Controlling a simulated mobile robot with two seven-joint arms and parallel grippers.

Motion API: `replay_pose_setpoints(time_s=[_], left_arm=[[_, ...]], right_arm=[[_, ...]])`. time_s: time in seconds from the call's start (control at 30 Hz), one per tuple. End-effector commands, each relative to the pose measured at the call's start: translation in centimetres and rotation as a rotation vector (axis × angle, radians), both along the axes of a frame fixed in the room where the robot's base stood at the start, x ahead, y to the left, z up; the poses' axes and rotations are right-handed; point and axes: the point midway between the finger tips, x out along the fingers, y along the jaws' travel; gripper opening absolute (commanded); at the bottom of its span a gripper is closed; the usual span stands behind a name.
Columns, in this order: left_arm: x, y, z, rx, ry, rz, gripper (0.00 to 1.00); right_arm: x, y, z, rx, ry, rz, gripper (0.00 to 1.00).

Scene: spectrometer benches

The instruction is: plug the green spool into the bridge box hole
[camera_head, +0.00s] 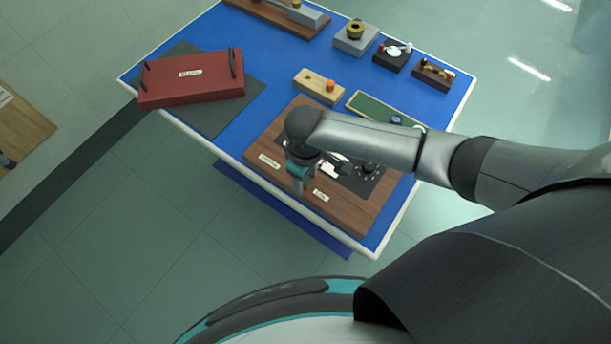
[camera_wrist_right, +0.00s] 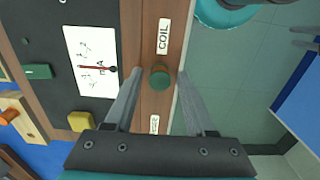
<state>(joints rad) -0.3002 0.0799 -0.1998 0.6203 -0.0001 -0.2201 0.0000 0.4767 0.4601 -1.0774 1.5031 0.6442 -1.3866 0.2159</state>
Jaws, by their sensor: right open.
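The green spool (camera_wrist_right: 160,77) shows end-on in the right wrist view. It is at the wooden front strip of the instrument box (camera_head: 345,212), beside a label reading COIL; I take this for the bridge box. My right gripper (camera_head: 298,184) points down over that strip and is open. In the wrist view its two fingers are on either side of the spool, with gaps visible. In the head view the gripper hides the spool. I cannot tell whether the spool sits in a hole or only rests on the wood. My left gripper is not in view.
The box's black panel carries a white meter face (camera_wrist_right: 91,62), a green block (camera_wrist_right: 38,72) and a yellow block (camera_wrist_right: 82,121). A red case (camera_head: 192,83) lies on the dark mat at left. Several small instruments stand along the far edge of the blue table (camera_head: 262,62).

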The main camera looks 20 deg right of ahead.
Motion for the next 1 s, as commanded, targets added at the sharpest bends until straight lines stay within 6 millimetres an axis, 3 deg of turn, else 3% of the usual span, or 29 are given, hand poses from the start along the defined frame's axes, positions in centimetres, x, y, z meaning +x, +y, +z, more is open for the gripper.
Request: replay_pose_setpoints(time_s=[0.07,0.37,0.73,0.87,1.0], left_arm=[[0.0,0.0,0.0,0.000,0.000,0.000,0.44],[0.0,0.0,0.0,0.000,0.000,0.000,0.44],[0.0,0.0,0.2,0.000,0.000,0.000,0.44],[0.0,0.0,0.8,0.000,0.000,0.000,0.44],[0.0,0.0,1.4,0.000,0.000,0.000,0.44]], right_arm=[[0.0,0.0,0.0,0.000,0.000,0.000,0.57],[0.0,0.0,0.0,0.000,0.000,0.000,0.90],[0.0,0.0,0.8,0.001,-0.002,-0.001,0.90],[0.1,0.0,2.9,0.001,-0.003,0.001,0.90],[0.1,0.0,6.2,0.002,-0.004,0.001,0.90]])
